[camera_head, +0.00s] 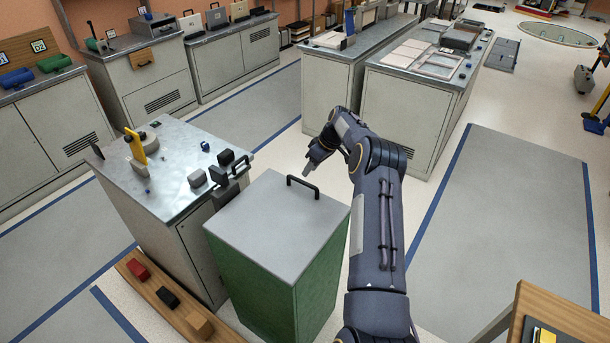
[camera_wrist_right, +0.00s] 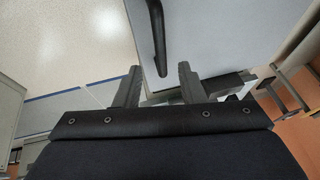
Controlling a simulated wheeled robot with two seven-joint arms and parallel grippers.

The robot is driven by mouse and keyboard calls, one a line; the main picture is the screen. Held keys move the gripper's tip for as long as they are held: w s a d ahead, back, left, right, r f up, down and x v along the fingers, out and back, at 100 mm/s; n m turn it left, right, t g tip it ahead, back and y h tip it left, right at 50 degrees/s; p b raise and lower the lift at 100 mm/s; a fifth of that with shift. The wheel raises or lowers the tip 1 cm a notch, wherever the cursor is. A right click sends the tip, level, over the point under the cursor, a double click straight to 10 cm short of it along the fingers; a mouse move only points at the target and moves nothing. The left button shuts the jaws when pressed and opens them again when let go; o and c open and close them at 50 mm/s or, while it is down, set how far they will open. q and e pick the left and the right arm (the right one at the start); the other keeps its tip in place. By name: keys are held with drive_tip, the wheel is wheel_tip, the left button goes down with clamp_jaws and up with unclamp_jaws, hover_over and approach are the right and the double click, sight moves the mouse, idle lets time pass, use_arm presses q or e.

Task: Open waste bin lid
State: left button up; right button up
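The waste bin (camera_head: 252,295) is a green box with a flat grey lid (camera_head: 270,235), which lies closed on top. A black bar handle (camera_head: 303,183) stands up from the lid near its far edge. My right gripper (camera_head: 309,166) is just beyond and above the handle, its fingers pointing down toward it. In the right wrist view, the gripper (camera_wrist_right: 160,74) is open and empty. The handle (camera_wrist_right: 156,36) shows ahead of the gap between the fingers, its near end close to the fingertips; I cannot tell whether they touch. My left gripper is not in view.
A metal-topped cabinet (camera_head: 180,185) with small parts stands close to the bin's left. A low wooden board (camera_head: 160,298) with coloured blocks lies at its foot. Grey benches (camera_head: 400,110) stand behind my right arm. The floor (camera_head: 500,220) to the right is clear.

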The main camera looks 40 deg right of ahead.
drive_tip(key=shift+p+x, duration=0.6)
drive_tip(key=shift+x, duration=2)
clamp_jaws()
